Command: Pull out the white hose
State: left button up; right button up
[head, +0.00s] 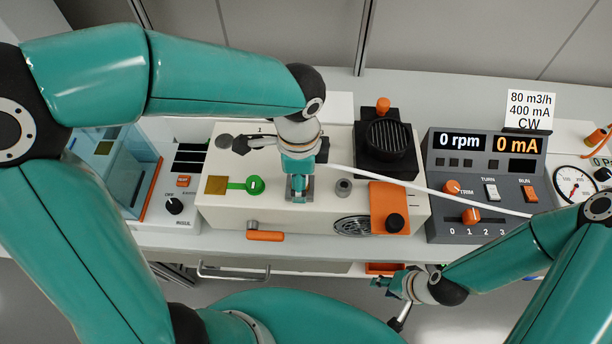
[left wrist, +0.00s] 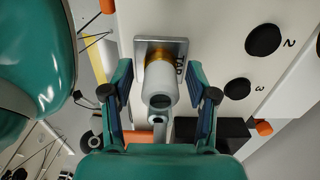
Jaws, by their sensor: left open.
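The white hose (head: 440,190) runs in the head view from beside my left gripper, across the orange-handled machine, toward my right arm. In the left wrist view a white hose fitting (left wrist: 158,92) sits on a brass collar (left wrist: 158,62) at a metal plate marked TAP (left wrist: 180,47). My left gripper (left wrist: 160,78) is open, one finger on each side of the white fitting, with gaps visible. In the head view my left gripper (head: 298,188) points down over the machine and hides the fitting. My right gripper (head: 384,283) is low in front of the bench; its jaws are unclear.
The cream machine (head: 225,210) has a green knob, an orange handle (head: 265,236) and a black block (head: 385,145) on top. A grey control panel (head: 480,165) reads 0 rpm and 0 mA. A clear-sided box (head: 120,165) stands left. A dial gauge (head: 575,185) stands right.

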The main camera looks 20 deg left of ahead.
dwell(0.5)
pick_arm(q)
grip_shut()
jog(key=shift+r, duration=0.15)
jog(key=shift+r+p, duration=2.6)
jog(key=shift+r, duration=0.25)
